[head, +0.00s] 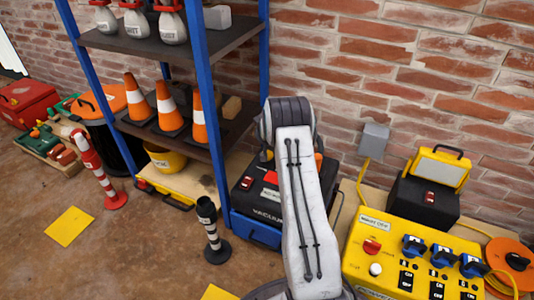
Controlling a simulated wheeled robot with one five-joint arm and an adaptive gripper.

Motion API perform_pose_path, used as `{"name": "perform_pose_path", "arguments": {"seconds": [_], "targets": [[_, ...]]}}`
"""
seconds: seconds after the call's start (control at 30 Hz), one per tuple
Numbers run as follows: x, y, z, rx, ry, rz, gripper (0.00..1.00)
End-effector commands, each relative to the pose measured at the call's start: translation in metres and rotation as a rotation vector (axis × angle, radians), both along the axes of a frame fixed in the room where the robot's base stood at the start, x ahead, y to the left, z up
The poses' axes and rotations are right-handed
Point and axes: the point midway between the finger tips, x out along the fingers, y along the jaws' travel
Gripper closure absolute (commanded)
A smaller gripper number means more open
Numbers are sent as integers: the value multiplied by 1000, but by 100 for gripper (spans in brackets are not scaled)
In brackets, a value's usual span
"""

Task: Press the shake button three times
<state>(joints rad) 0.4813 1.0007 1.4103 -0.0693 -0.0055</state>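A yellow control box (357,262) is at the lower right. It has a red knob or button (372,247), a round white button (376,269), several blue plugs or handles (442,256) and black labelled switches (406,281). The small labels are too blurred to read, so I cannot tell which one is the shake button. My pale arm rises in the middle, left of the box, and bends at a dark ribbed joint. My gripper does not show; the arm may hide it. Nothing visible touches the box.
A blue-framed shelf (206,95) with orange cones (167,103) and white weight bags stands left. A black vacuum case (250,203) sits behind my arm. A yellow work lamp (440,167) and orange cable reel (511,262) are right. Posts (212,230) stand on open floor at left.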

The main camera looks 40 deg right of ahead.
Motion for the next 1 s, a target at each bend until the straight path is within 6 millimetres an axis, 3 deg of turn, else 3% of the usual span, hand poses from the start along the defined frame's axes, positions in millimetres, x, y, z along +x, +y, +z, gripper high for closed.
{"name": "perform_pose_path", "arguments": {"seconds": [0.33,0.37,0.43,1.0], "targets": [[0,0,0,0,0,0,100],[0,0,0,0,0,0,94],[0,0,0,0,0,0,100],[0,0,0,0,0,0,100]]}}
